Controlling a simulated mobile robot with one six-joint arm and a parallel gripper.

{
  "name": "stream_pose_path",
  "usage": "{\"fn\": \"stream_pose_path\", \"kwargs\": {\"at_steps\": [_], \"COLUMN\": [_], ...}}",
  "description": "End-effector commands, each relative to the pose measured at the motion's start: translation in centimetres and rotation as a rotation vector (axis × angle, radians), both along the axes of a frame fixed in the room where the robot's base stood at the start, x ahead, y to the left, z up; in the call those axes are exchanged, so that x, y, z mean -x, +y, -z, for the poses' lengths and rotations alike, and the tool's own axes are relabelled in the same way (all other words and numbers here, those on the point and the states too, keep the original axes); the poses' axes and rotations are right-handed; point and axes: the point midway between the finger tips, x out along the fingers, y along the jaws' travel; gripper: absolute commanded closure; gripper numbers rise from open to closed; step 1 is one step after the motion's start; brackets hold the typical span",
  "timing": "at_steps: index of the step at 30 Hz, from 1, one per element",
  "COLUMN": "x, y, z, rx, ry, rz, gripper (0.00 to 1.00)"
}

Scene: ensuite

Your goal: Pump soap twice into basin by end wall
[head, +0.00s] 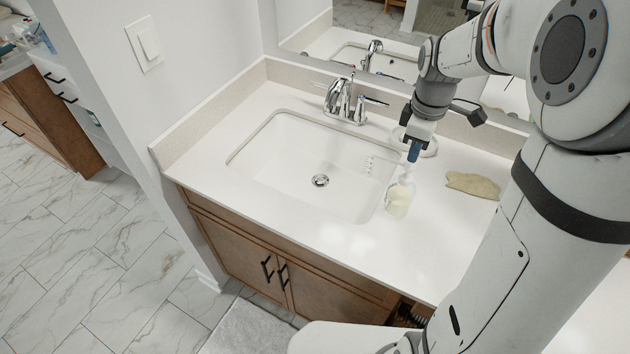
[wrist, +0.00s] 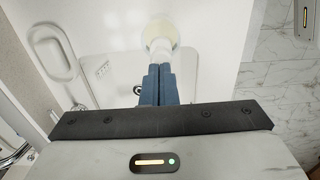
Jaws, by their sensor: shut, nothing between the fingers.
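The soap bottle (head: 399,198), pale with cream-coloured soap, stands upright on the counter at the basin's right front edge. My gripper (head: 414,152) points down just above the bottle's top, with its blue fingers together and nothing between them. In the wrist view the shut fingertips (wrist: 158,68) overlap the near side of the soap bottle (wrist: 160,32). I cannot tell whether they touch the pump head, which is mostly hidden. The white basin (head: 310,165) is left of the bottle, by the end wall, with a round drain and no soap clearly visible in it.
A chrome faucet (head: 348,102) stands behind the basin. The mirror (head: 375,45) is close behind; the front counter is clear.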

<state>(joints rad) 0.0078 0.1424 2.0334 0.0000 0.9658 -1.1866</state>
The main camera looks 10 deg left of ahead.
Motion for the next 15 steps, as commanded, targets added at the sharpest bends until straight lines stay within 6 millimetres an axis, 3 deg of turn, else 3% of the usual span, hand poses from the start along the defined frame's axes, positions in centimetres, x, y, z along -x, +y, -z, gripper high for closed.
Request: {"fn": "stream_pose_path", "kwargs": {"at_steps": [15], "x": [0.0], "y": [0.0], "z": [1.4], "rx": [0.000], "ry": [0.001], "rz": [0.000], "gripper": [1.00]}}
